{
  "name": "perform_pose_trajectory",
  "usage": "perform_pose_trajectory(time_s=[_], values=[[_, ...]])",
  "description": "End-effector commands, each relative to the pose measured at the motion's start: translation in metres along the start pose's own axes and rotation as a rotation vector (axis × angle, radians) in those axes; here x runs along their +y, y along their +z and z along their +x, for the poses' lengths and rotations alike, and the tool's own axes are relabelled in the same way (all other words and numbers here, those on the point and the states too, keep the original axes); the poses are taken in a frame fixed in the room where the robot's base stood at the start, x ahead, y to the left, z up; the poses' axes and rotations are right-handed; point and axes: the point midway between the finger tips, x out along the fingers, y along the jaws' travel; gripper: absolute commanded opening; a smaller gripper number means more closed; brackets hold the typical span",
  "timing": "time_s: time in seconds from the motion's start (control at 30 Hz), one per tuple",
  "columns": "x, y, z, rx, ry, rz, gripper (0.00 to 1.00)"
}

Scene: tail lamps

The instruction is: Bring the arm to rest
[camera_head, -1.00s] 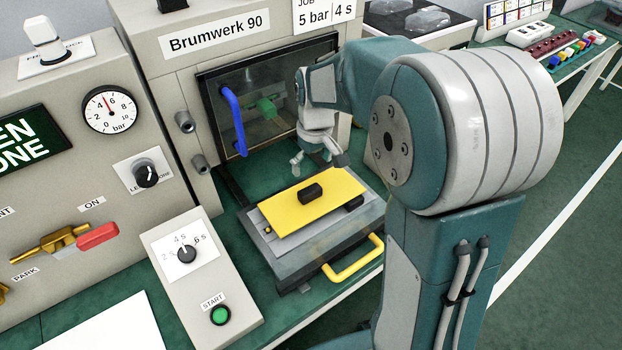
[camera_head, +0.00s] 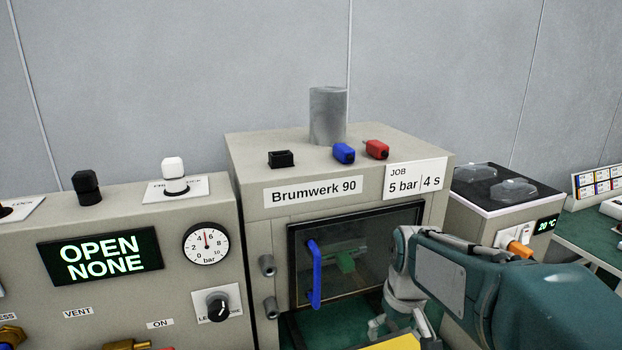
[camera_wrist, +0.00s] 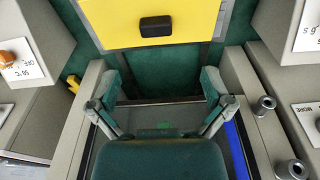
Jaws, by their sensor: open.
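My gripper (camera_wrist: 165,100) is open and empty. In the wrist view its two fingers are spread apart, with green bench surface and the dark machine door between and below them. In the head view my gripper (camera_head: 396,326) hangs low in front of the Brumwerk 90 machine (camera_head: 250,225), near its door, and its lower part is partly cut off by the frame's bottom edge. My teal arm reaches in from the lower right. A yellow plate (camera_wrist: 115,25) with a black knob (camera_wrist: 155,26) lies beyond the fingertips, apart from them.
The machine's dark window door (camera_head: 355,250) has a blue handle (camera_head: 314,275). A control panel reading OPEN NONE (camera_head: 100,256) and a gauge (camera_head: 206,245) stand at left. A unit with a black top (camera_head: 500,188) stands at right. Blue and red pieces lie on the machine.

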Motion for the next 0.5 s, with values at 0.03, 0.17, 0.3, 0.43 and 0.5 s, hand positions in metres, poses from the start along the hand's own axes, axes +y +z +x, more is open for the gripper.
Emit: perform_pose_trajectory(time_s=[0.03,0.17,0.3,0.43,0.5], values=[[-0.004,0.011,-0.011,0.029,0.01,0.014,1.0],[-0.012,0.038,-0.031,0.095,0.029,0.058,1.0],[-0.021,0.068,-0.047,0.167,0.046,0.105,1.0],[-0.028,0.096,-0.057,0.236,0.058,0.148,1.0],[-0.032,0.111,-0.06,0.271,0.063,0.171,1.0]])
